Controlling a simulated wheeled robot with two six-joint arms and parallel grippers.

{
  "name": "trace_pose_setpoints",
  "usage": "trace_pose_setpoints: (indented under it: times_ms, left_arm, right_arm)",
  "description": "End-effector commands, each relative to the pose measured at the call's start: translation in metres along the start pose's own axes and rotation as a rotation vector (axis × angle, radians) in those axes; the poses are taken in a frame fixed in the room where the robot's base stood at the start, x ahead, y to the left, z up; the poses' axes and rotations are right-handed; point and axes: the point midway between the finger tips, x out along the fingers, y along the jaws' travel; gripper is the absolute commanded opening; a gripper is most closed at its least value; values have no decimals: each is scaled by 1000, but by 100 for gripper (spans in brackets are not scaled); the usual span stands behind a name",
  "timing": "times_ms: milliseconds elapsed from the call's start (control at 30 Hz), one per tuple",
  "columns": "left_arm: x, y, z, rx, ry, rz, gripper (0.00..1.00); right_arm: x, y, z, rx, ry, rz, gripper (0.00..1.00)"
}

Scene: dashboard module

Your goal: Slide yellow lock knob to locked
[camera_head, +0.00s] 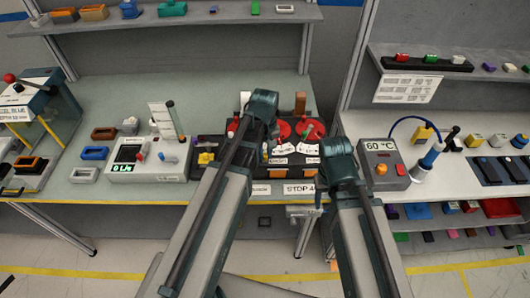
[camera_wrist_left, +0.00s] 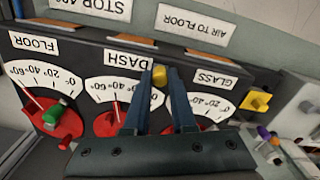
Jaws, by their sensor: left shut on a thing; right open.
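The dashboard module (camera_head: 226,143) stands on the middle bench, partly covered by my arms. In the left wrist view, its panel appears upside down. A small yellow knob (camera_wrist_left: 158,74) sits between the DASH and GLASS dials. My left gripper (camera_wrist_left: 160,82) is shut on this knob, with one finger on each side. In the head view my left arm hides the knob and most of the fingers. My right arm (camera_head: 336,158) hangs at the module's right front. Its jaws are hard to make out.
Another yellow piece (camera_wrist_left: 255,100) stands beside the GLASS dial. A green piece (camera_wrist_left: 54,112) is on the FLOOR dial. A grey 60 °C box (camera_head: 383,160) stands right of the module. A white meter box (camera_head: 150,158) stands to the left.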

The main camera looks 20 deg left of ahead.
Motion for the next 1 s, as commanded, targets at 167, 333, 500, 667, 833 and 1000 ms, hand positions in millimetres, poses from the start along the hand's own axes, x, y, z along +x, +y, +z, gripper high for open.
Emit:
trace_pose_setpoints:
  times_ms: [167,333,500,667,833,1000]
  left_arm:
    - [0,0,0,0,0,0,0]
    - [0,-12,-4,-2,0,0,0]
    - [0,-38,-12,-4,0,-1,0]
    - [0,-44,-14,-1,1,-3,0]
    - [0,-44,-14,-2,1,-5,27]
    - [0,-43,-14,-1,1,-3,54]
  right_arm:
    - [0,0,0,0,0,0,54]
    - [0,0,0,0,0,0,54]
    - [0,0,0,0,0,0,54]
    - [0,0,0,0,0,0,54]
    - [0,0,0,0,0,0,54]
    - [0,0,0,0,0,0,54]
